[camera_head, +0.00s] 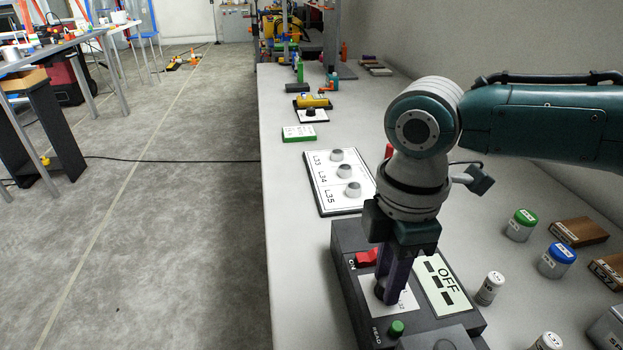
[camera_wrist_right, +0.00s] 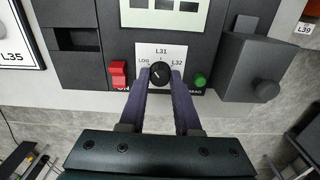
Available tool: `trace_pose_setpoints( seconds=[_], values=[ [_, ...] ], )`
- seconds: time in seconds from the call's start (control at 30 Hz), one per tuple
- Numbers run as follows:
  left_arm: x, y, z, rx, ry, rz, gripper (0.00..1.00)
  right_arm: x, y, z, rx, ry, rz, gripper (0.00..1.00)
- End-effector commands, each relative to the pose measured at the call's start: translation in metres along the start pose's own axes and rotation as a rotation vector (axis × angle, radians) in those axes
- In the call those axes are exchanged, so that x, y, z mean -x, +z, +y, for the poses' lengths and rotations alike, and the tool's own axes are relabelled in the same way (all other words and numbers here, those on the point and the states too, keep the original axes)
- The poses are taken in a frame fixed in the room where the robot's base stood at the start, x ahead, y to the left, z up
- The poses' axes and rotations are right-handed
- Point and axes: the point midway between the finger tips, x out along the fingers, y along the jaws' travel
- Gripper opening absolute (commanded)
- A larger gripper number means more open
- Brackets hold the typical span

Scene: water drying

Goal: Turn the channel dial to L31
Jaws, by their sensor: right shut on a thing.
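My left gripper is not in view.
A red switch (camera_wrist_right: 118,74) and a green READ button (camera_wrist_right: 200,80) flank the dial closely. A board with knobs (camera_head: 325,196) lies behind the box. Small jars, one green-lidded (camera_head: 521,225) and one blue-lidded (camera_head: 557,260), stand to the right.

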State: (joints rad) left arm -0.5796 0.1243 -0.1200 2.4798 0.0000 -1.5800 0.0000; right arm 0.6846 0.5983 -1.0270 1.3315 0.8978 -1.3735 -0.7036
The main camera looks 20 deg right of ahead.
Motion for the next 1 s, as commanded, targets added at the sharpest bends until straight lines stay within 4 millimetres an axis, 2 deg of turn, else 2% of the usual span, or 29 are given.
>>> trace_pose_setpoints(
  seconds=[0.03, 0.4, 0.7, 1.0],
  values=[
    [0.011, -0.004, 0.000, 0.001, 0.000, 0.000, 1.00, 0.006, -0.001, -0.001, -0.046, -0.005, 0.002, 0.00],
    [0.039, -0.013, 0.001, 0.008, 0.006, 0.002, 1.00, 0.004, -0.002, 0.000, -0.377, -0.004, 0.003, 0.00],
    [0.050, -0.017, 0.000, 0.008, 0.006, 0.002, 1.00, 0.002, -0.002, 0.000, -0.558, -0.002, 0.003, 0.00],
    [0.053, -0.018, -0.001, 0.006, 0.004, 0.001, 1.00, 0.001, -0.001, 0.000, -0.634, -0.002, 0.002, 0.00]
  ],
)
